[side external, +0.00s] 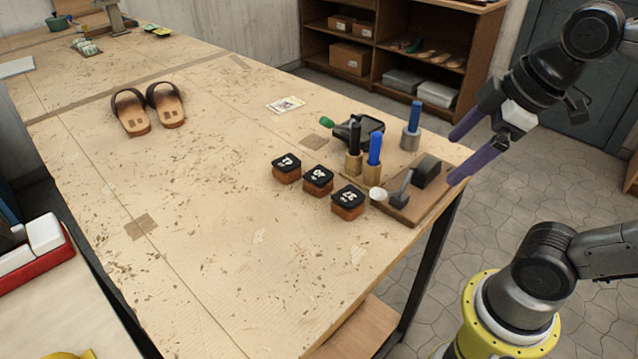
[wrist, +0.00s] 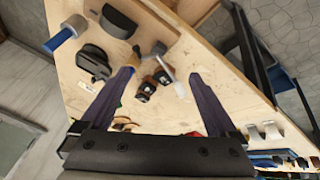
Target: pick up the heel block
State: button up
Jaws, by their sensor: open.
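I cannot tell for certain which piece is the heel block. Three small brown blocks with black, numbered tops stand in a row on the workbench: a rear one (side external: 287,168), a middle one (side external: 318,181) and a front one (side external: 348,203). A plain dark block (side external: 426,170) sits on a wooden board at the bench's right edge; it seems to show in the wrist view (wrist: 118,20). My gripper (side external: 455,157) is open and empty, above and right of the bench corner. In the wrist view, numbered blocks (wrist: 146,91) appear between its purple fingers, some distance away.
Blue-handled (side external: 375,149) and black-handled (side external: 354,138) tools stand close behind the blocks. A pair of sandals (side external: 165,104) lies farther left. The bench's middle is clear.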

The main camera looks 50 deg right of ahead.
jog(key=w+a+r+n+g, duration=0.1)
jog(key=w+r+n+g, duration=0.1)
jog(key=w+r+n, duration=0.6)
jog(key=n+g, duration=0.3)
jog(key=n, duration=0.1)
send_over(319, 174)
notch_tip(319, 174, down, 17)
jog(key=shift+s+a+r, duration=0.1)
jog(key=shift+a+r, duration=0.05)
jog(key=shift+f, duration=2.9)
jog(key=shift+c, duration=0.2)
jog(key=c, duration=1.4)
